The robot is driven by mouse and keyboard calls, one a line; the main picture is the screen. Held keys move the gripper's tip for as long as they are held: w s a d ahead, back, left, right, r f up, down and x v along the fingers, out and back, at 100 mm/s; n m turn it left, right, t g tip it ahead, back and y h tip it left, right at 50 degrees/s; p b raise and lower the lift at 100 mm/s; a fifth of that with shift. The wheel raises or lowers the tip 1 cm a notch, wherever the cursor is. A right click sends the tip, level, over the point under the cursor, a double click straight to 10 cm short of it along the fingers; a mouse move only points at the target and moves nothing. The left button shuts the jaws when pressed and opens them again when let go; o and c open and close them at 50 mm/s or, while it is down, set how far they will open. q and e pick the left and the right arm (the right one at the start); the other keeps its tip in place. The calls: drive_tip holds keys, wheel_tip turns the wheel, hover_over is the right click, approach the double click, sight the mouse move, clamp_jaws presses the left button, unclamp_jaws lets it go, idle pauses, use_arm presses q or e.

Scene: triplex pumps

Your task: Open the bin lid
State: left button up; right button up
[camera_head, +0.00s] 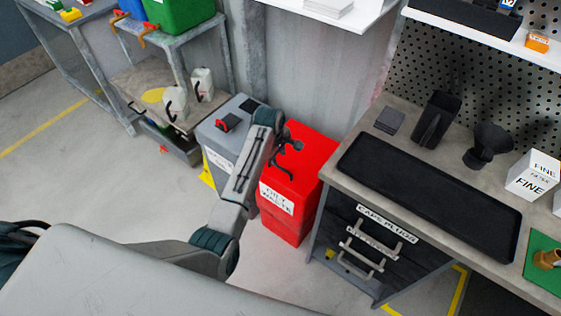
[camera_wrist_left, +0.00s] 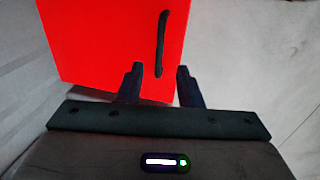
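The red bin (camera_head: 300,187) stands on the floor left of the workbench, with an "OILY WASTE" label on its front. Its flat red lid looks closed. A dark bar-like handle on the lid (camera_wrist_left: 162,42) shows in the left wrist view. My left gripper (camera_head: 286,160) is over the bin; in the left wrist view its two dark fingers (camera_wrist_left: 160,82) are apart, with the near end of the handle between or just beyond them. I cannot tell whether they touch it. My right gripper is in neither view.
A grey bin (camera_head: 217,148) stands directly left of the red one, partly behind my left arm. The workbench (camera_head: 335,172) with a black tray (camera_head: 430,187) and drawers is close on the right. Open floor (camera_head: 90,175) lies at the left.

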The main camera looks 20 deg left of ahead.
sight(280, 167)
use_arm(q)
drive_tip(key=f, duration=0.3)
drive_tip(key=w+f, duration=0.1)
drive_tip(key=f, duration=0.2)
drive_tip(key=shift+w, duration=0.1)
drive_tip(key=shift+w+d+f, duration=0.1)
drive_tip(key=shift+d+f, duration=0.05)
drive_tip(key=shift+f, duration=0.3)
drive_tip(key=c, duration=0.6)
clamp_jaws()
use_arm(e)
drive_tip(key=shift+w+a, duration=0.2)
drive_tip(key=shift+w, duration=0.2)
